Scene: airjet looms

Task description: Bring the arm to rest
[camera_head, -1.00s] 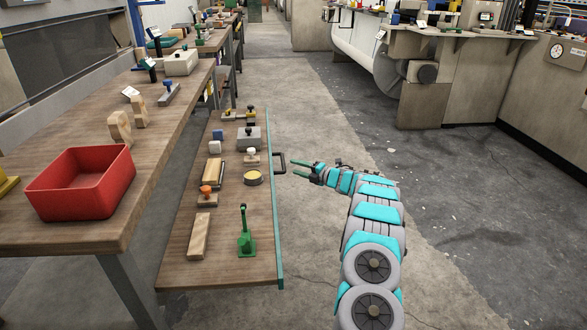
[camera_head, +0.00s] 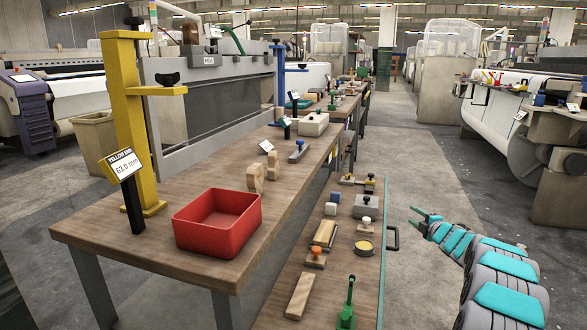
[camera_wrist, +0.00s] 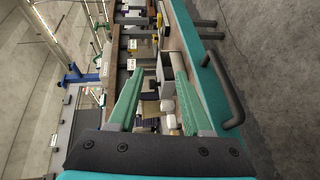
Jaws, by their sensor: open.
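My gripper (camera_head: 426,216) is at the right of the head view, beside the black handle on the drawer's right edge. Its green fingers are apart and empty. In the wrist view my gripper (camera_wrist: 155,100) shows two green fingers spread, with drawer items seen beyond and between them. My teal and grey arm stretches from the lower right of the head view towards the drawer, over the aisle floor.
An open drawer (camera_head: 268,312) holds several blocks and knobbed tools; its handle (camera_head: 393,238) juts into the aisle. A red bin (camera_head: 218,222) and a yellow stand (camera_head: 128,120) are on the workbench (camera_head: 130,247). Looms line both sides; the aisle floor (camera_head: 425,150) is clear.

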